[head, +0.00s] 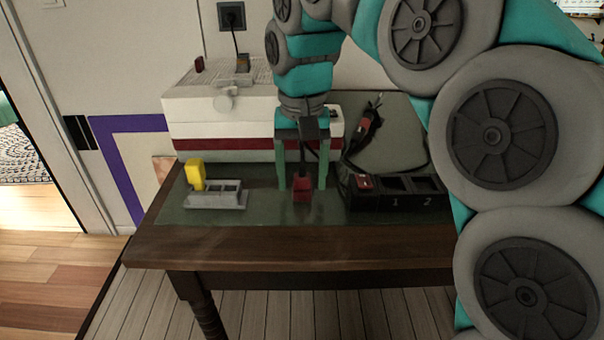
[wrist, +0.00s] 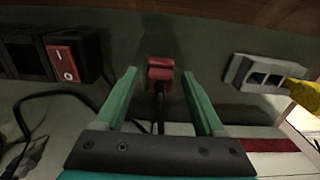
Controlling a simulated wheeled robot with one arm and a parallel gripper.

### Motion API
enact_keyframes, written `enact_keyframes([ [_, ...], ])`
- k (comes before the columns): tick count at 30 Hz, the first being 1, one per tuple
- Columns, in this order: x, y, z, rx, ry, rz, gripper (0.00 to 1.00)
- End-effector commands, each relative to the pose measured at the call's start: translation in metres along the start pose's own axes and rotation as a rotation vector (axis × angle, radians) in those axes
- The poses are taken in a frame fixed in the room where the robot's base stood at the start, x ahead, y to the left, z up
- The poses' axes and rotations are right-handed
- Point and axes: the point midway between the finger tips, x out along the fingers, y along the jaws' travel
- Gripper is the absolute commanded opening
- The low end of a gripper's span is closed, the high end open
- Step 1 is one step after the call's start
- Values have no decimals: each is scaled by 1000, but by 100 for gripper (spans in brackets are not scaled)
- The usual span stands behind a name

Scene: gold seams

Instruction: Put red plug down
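The red plug (head: 302,190) sits on the dark green mat (head: 270,212) near the middle of the table. A black cable runs back from it. My gripper (head: 302,187) is open above the mat, with one green finger on each side of the plug. In the wrist view the red plug (wrist: 160,72) lies between and slightly beyond the fingertips of my gripper (wrist: 158,74). A gap shows between the plug and each finger.
A black power strip (head: 395,190) with a red switch lies to the right. A grey socket block (head: 217,194) with a yellow plug (head: 196,175) stands to the left. A white machine (head: 215,110) stands behind. The mat's front strip is clear.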

Motion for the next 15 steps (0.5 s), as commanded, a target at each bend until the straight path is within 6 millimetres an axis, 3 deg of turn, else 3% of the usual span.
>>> enact_keyframes([
  [8,-2,0,0,0,0,0,71],
  [15,-18,0,-1,2,2,0,71],
])
